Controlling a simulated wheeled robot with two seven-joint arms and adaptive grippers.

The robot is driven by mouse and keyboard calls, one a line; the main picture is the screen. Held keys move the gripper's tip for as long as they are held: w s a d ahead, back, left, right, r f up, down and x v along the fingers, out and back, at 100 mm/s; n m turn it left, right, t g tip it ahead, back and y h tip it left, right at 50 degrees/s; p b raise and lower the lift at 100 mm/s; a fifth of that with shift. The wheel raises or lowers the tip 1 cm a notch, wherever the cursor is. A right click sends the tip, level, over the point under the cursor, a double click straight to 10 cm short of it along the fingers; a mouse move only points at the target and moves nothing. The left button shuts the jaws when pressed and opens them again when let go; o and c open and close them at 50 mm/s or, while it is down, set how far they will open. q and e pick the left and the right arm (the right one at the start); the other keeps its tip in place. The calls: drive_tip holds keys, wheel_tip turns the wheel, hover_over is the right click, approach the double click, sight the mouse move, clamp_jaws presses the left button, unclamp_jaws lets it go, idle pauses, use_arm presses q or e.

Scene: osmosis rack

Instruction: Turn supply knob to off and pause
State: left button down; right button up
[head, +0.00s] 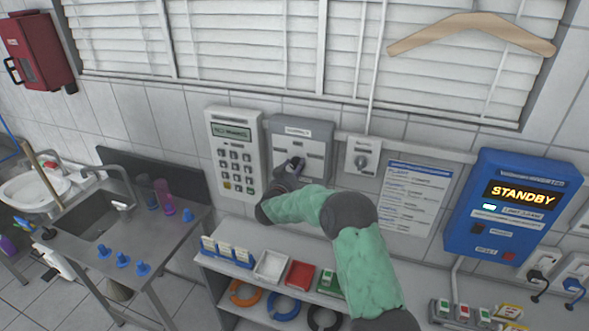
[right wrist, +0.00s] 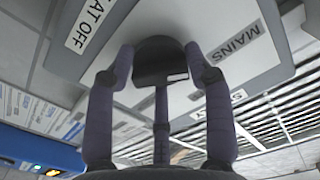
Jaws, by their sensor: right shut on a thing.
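The supply knob (right wrist: 160,62) is a dark knob with a small white mark, on a grey panel (head: 318,130) labelled SUPPLY on the tiled wall. My right gripper (head: 293,168) is at the front of that panel, shut on the knob. In the right wrist view the fingers of my right gripper (right wrist: 160,80) stand on both sides of the knob. Labels reading MAINS (right wrist: 222,48) and "AT OFF" (right wrist: 88,25) show beside it. The gripper hides part of the panel in the head view. My left gripper is not in view.
A keypad unit (head: 234,150) is just left of the panel, and a small switch box (head: 364,156) is to its right. A blue box (head: 508,205) reads STANDBY. Below is a shelf (head: 222,264) with trays and blocks. A sink bench (head: 170,232) stands at left.

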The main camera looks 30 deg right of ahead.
drive_tip(key=m+b, duration=0.3)
drive_tip(key=b, duration=0.1)
drive_tip(key=m+b, duration=0.3)
drive_tip(key=b, duration=0.1)
drive_tip(key=m+b, duration=0.3)
drive_tip(key=b, duration=0.1)
drive_tip(key=shift+f+b, duration=0.3)
drive_tip(key=shift+b, duration=0.05)
drive_tip(key=shift+a+r+m+b, duration=0.1)
drive_tip(key=shift+r+m+b, duration=0.05)
drive_tip(key=shift+m+b, duration=1.25)
drive_tip(key=o, duration=1.2)
drive_tip(key=shift+w, duration=0.1)
drive_tip(key=shift+c, duration=0.2)
drive_tip(key=shift+r, duration=0.1)
